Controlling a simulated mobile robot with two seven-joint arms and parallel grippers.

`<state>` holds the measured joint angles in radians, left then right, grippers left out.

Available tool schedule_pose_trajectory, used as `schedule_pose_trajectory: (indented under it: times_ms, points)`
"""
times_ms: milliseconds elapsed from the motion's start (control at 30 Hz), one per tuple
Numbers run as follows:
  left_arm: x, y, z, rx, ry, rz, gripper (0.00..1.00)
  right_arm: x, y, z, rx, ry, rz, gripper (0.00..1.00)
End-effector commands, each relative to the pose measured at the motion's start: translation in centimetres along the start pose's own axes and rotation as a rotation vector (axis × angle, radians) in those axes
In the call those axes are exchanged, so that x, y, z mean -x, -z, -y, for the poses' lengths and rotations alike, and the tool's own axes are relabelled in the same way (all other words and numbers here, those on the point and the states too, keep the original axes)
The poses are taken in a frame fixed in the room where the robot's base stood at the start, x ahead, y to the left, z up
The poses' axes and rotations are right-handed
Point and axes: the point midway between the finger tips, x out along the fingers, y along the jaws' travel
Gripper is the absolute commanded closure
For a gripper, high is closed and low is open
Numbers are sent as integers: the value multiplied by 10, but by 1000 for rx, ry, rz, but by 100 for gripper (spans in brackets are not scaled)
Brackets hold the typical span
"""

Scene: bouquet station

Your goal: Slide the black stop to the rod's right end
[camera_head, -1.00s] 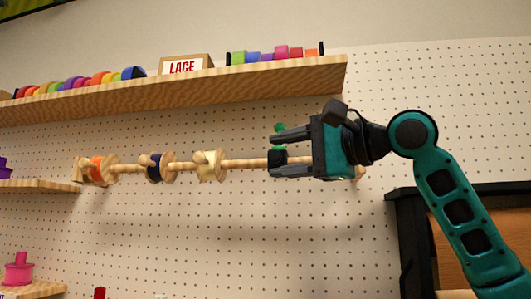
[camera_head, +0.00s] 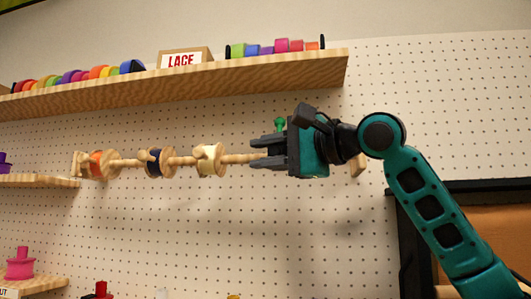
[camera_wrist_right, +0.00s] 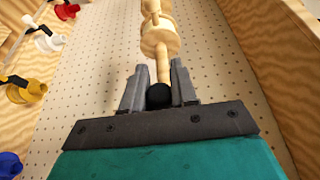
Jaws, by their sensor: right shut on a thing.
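The rod (camera_head: 232,158) runs level along the pegboard, and its right part is behind my right gripper. The black stop (camera_wrist_right: 159,95) shows in the right wrist view as a dark rounded piece on the rod, deep between the fingers. In the head view the gripper hides it. My right gripper (camera_head: 268,152) reaches in from the right with its fingers along the rod, shut on the stop; it also shows in the right wrist view (camera_wrist_right: 156,80). The rod's right end piece (camera_head: 358,165) shows just past the gripper. My left gripper is not in view.
Orange (camera_head: 97,163), navy (camera_head: 153,163) and cream (camera_head: 207,160) ribbon spools sit on the rod, left of the gripper. A wooden shelf (camera_head: 200,84) with rolls and a LACE box (camera_head: 184,60) runs above. A green piece (camera_head: 280,124) is close above the fingers.

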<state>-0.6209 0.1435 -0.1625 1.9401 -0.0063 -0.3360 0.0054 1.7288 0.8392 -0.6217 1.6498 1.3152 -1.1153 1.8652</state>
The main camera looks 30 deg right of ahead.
Motion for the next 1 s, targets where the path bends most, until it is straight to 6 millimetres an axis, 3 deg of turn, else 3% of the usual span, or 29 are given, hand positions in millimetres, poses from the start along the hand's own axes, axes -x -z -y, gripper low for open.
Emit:
schedule_pose_trajectory:
  times_ms: [167,533,900,1000]
  points:
    - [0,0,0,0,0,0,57,0,0,0,0,-1,0,100]
    - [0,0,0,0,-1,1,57,2,2,0,-1,-1,-1,100]
    - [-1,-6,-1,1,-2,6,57,70,30,-1,-2,-2,-3,100]
    - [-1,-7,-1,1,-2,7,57,79,33,-1,-1,-1,-1,100]
